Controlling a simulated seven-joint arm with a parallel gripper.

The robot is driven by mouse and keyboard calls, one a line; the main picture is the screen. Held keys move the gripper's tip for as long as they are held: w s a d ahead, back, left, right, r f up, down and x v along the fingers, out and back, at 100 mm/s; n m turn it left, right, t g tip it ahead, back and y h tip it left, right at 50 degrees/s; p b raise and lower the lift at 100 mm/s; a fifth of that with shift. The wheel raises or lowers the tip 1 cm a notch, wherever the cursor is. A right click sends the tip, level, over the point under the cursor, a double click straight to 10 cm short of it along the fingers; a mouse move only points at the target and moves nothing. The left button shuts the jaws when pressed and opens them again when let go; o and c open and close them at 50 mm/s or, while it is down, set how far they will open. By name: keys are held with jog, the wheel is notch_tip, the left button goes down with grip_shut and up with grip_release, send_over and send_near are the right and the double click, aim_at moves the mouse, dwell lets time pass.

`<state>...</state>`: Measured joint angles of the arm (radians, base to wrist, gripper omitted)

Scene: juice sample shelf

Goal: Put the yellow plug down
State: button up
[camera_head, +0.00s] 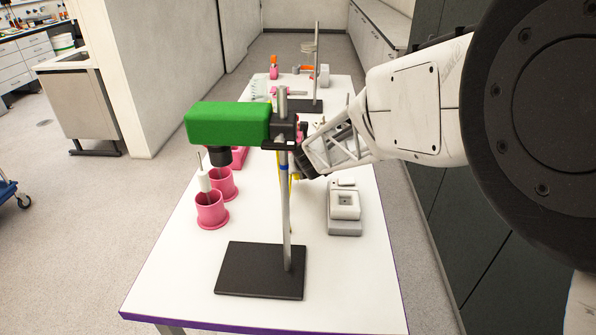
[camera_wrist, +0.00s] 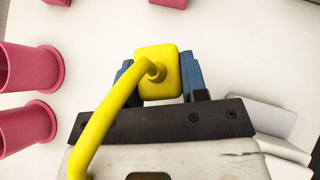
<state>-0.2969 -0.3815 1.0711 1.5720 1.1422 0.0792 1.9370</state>
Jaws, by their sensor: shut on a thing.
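The yellow plug (camera_wrist: 157,72) with its thick yellow cord (camera_wrist: 108,118) shows in the wrist view. My gripper (camera_wrist: 160,78) is shut on it, with a blue finger on each side of the plug body. The cord bends from the plug toward the lower left, over my gripper. In the head view my gripper (camera_head: 306,160) is behind the stand's rod and clamp, and only a strip of yellow (camera_head: 283,178) shows beside the rod. The plug appears above the white table (camera_head: 265,205); its exact height I cannot tell.
A stand with a black base (camera_head: 262,270) holds a green-bodied device (camera_head: 228,124) in front of my gripper. Pink cups (camera_head: 211,210) stand to the left. A grey-white device (camera_head: 345,212) stands to the right. The table's front right is clear.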

jog(key=shift+f, duration=0.95)
jog(key=shift+f, duration=0.25)
jog(key=o, duration=1.1)
jog(key=shift+r, duration=0.15)
jog(key=shift+s+r, duration=0.1)
jog(key=shift+r, duration=0.05)
jog(key=v, duration=1.1)
jog(key=shift+s+d+r, duration=0.15)
jog(key=shift+s+r, duration=0.1)
jog(key=shift+r, duration=0.05)
